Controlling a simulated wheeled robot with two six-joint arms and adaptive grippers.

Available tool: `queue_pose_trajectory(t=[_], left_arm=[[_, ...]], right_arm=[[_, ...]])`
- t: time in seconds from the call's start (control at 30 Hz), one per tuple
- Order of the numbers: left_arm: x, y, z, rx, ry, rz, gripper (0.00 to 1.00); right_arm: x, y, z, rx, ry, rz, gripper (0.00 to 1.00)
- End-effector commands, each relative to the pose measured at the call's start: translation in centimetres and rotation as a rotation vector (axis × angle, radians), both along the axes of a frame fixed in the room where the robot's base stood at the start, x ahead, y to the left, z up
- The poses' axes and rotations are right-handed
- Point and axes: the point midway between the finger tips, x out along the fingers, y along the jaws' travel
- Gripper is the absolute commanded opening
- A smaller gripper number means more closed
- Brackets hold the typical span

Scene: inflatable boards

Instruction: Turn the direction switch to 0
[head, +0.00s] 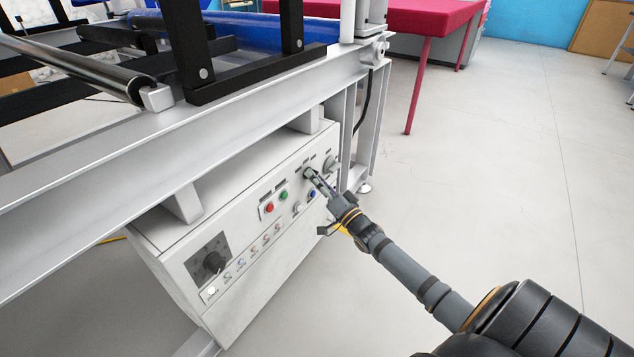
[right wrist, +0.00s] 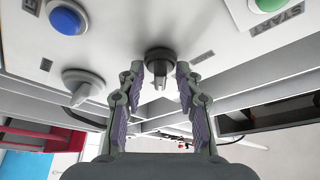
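A dark rotary switch (right wrist: 160,60) on the white control panel (head: 250,250) is straight ahead of my right gripper, which also shows in the head view (head: 316,180). In the right wrist view my right gripper (right wrist: 160,82) is open, with one finger on each side of the switch's handle and a gap visible on both sides. A second, grey rotary switch (right wrist: 82,86) is to the left in that view and also shows in the head view (head: 331,163). I cannot read which is the direction switch. My left gripper is not in view.
A blue button (right wrist: 66,19) and a green START button (right wrist: 268,4) are near the switches. The floor at right is clear.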

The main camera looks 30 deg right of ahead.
Motion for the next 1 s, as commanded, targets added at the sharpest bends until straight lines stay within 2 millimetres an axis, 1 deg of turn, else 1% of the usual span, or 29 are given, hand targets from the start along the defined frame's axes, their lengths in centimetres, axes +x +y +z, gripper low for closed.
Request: queue_pose_trajectory(t=[0.07,0.3,0.33,0.53,0.67,0.87,1.0], left_arm=[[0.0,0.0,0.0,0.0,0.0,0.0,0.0],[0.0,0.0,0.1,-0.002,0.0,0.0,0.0],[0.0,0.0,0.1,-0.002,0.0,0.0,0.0],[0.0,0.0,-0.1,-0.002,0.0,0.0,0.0],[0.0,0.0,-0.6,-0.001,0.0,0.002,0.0],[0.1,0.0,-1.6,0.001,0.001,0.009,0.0],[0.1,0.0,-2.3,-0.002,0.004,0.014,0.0]], right_arm=[[0.0,0.0,0.0,0.0,0.0,0.0,0.35],[0.0,0.0,0.0,0.0,0.0,0.0,0.02],[0.0,0.0,0.0,0.0,0.0,0.0,0.0],[0.0,0.0,-0.1,-0.013,-0.006,0.0,0.0],[0.0,0.0,-0.2,-0.053,-0.021,-0.001,0.0],[0.0,-0.1,-0.4,-0.17,-0.069,0.0,0.0],[0.0,-0.2,-0.4,-0.279,-0.116,0.0,0.0]])
